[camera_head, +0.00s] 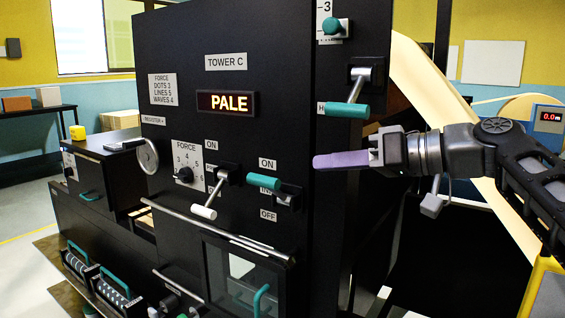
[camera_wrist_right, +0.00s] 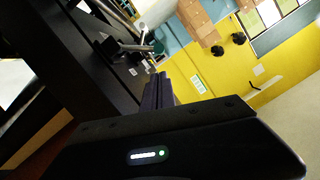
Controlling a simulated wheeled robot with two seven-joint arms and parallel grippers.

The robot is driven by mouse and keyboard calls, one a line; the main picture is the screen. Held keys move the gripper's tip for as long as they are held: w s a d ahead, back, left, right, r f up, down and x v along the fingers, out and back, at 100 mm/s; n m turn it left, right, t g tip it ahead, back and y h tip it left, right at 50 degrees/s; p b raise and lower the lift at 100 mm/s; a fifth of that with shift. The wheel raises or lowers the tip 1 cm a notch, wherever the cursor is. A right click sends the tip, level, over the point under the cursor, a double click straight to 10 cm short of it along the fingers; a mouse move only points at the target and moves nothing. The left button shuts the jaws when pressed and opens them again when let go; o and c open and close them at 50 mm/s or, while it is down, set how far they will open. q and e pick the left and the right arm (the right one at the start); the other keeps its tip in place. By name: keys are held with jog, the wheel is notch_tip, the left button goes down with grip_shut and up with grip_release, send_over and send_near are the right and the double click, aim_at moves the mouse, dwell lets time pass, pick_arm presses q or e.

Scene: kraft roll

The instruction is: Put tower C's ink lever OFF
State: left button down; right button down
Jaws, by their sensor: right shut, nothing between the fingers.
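Tower C's black panel (camera_head: 225,130) carries two levers. The right lever has a teal handle (camera_head: 264,182), beside and just below its ON label (camera_head: 267,164); its OFF label (camera_head: 268,215) is lower. The left lever has a white handle (camera_head: 204,212), low, with an ON label (camera_head: 211,144) above. The smaller labels behind both levers are partly hidden, so I cannot tell which reads ink. My right gripper (camera_head: 316,162), with purple fingers, is shut and empty, pointing left, to the right of the teal handle and apart from it. Its fingers show in the right wrist view (camera_wrist_right: 160,76). My left gripper is not in view.
A display (camera_head: 227,103) reads PALE. A force knob (camera_head: 184,174) sits left of the levers. A metal rail (camera_head: 215,230) runs below them. Another teal-handled lever (camera_head: 345,109) stands above my right gripper. A cream paper web (camera_head: 440,110) passes behind my right arm.

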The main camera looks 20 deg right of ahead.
aim_at(275, 179)
jog(key=p+x, duration=0.3)
jog(key=x, duration=0.7)
jog(key=shift+s+a, duration=0.15)
jog(key=shift+s, duration=0.05)
jog(key=shift+r, duration=0.1)
jog(key=shift+s+a+f+n+b, duration=0.2)
jog(key=shift+f+n+b, duration=0.1)
jog(key=shift+b, duration=0.5)
jog(key=shift+s+a+f+n+b, duration=0.2)
jog(key=shift+a+f+n+b, duration=0.15)
jog(key=shift+b, duration=0.65)
notch_tip(275, 179, down, 13)
jog(key=s+a+n+t+h+b, duration=0.1)
jog(key=n+t+h+b, duration=0.2)
jog(key=n+b, duration=0.7)
jog(key=b, duration=1.5)
jog(key=shift+s+a+n+t, duration=0.3)
jog(key=shift+a+n, duration=0.05)
